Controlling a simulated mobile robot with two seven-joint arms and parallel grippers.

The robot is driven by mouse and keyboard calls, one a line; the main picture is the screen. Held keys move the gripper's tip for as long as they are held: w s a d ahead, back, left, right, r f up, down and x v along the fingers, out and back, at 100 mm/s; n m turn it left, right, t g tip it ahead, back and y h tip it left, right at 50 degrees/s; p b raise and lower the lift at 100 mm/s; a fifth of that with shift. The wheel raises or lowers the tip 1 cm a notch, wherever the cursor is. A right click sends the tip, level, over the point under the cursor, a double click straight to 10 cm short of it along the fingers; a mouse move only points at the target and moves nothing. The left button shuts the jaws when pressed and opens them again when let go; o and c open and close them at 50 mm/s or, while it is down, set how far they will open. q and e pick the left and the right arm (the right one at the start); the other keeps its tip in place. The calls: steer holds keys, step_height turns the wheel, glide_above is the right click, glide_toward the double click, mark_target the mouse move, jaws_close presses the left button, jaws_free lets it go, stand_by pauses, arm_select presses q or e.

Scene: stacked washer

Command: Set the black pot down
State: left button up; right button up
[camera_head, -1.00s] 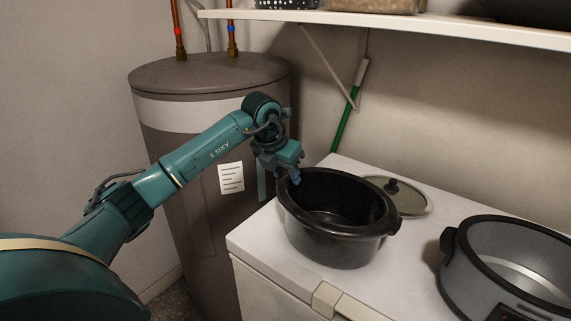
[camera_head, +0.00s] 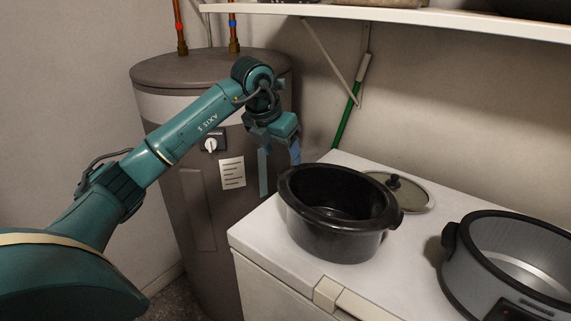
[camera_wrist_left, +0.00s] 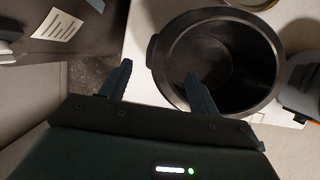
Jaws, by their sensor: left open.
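The black pot (camera_head: 341,235) stands upright on the white top of a chest-like appliance, empty, near its left end. It also shows in the left wrist view (camera_wrist_left: 262,62), with one fingertip overlapping its near rim in the picture. My left gripper (camera_head: 279,172) is open and empty, just left of and a little above the pot's left rim, apart from it. My right gripper is not in view.
A glass lid with a black knob (camera_head: 409,193) lies behind the pot. A grey cooker base (camera_head: 475,262) stands to the right on the white top (camera_head: 405,282). A brown tank (camera_head: 205,75) stands behind my left arm. A shelf (camera_head: 440,20) runs above.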

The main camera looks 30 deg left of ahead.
arm_select(q)
steer(key=v, duration=0.5)
steer(key=shift+s+r, duration=0.15)
steer(key=shift+r, duration=0.25)
